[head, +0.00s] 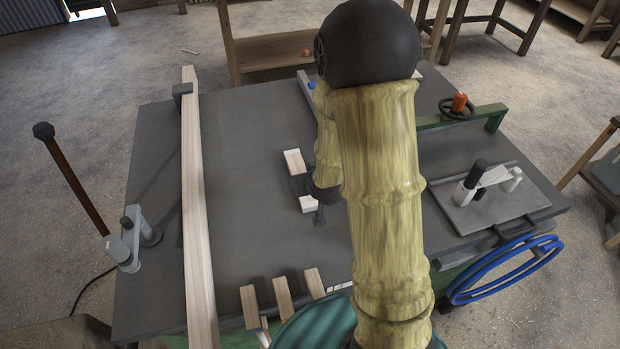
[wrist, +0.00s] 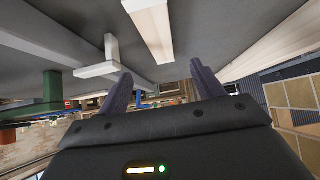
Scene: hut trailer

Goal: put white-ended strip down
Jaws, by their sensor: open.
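The white-ended strip (head: 293,161) lies at the middle of the grey table, with a pale end showing on each side of my dark gripper (head: 306,187). The gripper crosses over its middle and hides that part. In the wrist view the strip (wrist: 153,32) shows between and just beyond my two open fingers (wrist: 162,72), with a white end at the top edge of the picture. The fingers stand apart, with a gap on both sides of the strip. I cannot tell whether the strip touches either finger.
A long board (head: 195,200) runs along the table's left side. Several short wood pieces (head: 283,298) sit at the front edge. A green bar with an orange-topped wheel (head: 458,105) and a grey plate with a handle (head: 490,210) stand right. Bare tabletop (head: 245,220) lies left of my gripper.

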